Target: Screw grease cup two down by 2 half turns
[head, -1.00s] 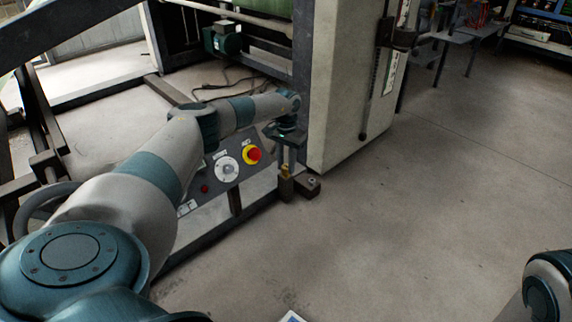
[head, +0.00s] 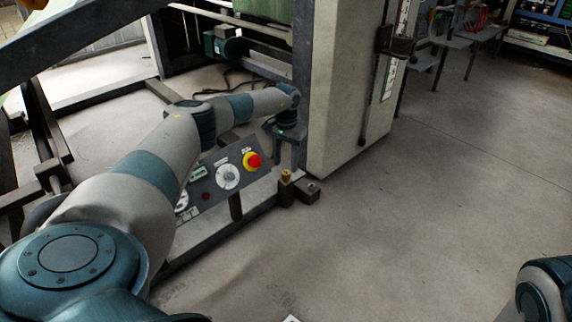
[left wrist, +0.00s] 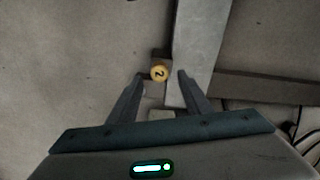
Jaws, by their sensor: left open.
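Grease cup two is a small brass-yellow cup (head: 286,176) on a dark block low by the machine's frame. In the left wrist view, the open left gripper (left wrist: 161,77) has a finger on each side of the cap, with visible gaps. The fingers look higher than the cap and do not grip it. My right gripper is out of view.
A control panel (head: 215,187) with a white dial (head: 228,176) and a red-and-yellow stop button (head: 253,160) stands left of the cup. A tall pale machine column (head: 345,100) rises behind the gripper. A dark block (head: 307,191) sits beside the cup. The floor to the right is clear.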

